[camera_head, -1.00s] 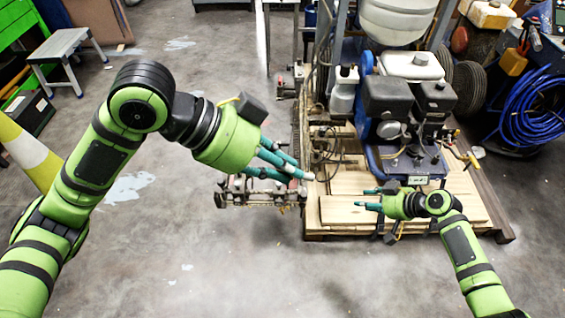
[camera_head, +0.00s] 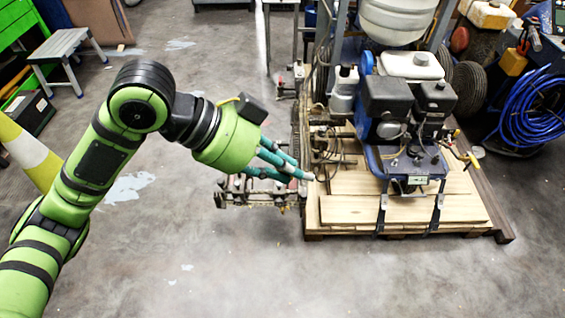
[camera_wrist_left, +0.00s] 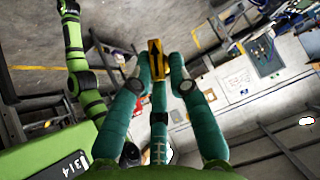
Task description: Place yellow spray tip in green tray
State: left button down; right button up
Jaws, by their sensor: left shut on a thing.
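My left gripper (camera_head: 300,171) reaches in from the left, its teal fingers pointing right, left of the wooden pallet's near part in the picture. In the left wrist view, the fingers (camera_wrist_left: 158,72) are closed around a small yellow piece with dark markings, the yellow spray tip (camera_wrist_left: 155,48). It stands out beyond the fingertips. In the head view the tip is too small and covered by the fingers to make out. My right gripper is outside the head view. I cannot make out a green tray in either view.
The striper machine (camera_head: 400,110) stands strapped on the wooden pallet (camera_head: 345,212). A metal bracket assembly (camera_head: 240,198) juts out left of it, under my left fingers in the picture. A yellow-white cone (camera_head: 28,150) and a step stool (camera_head: 62,48) stand left. The near floor is clear.

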pick_arm(q)
jog(key=w+a+f+n+t+y, duration=0.1)
jog(key=a+f+n+t, duration=0.1)
jog(key=a, duration=0.7)
jog(key=w+a+f+n+t, duration=0.1)
jog(key=a+f+n, duration=0.3)
jog(key=a, duration=0.6)
jog(key=shift+f+t+y, duration=0.4)
jog(key=shift+f+t, duration=0.05)
jog(key=shift+t, duration=0.35)
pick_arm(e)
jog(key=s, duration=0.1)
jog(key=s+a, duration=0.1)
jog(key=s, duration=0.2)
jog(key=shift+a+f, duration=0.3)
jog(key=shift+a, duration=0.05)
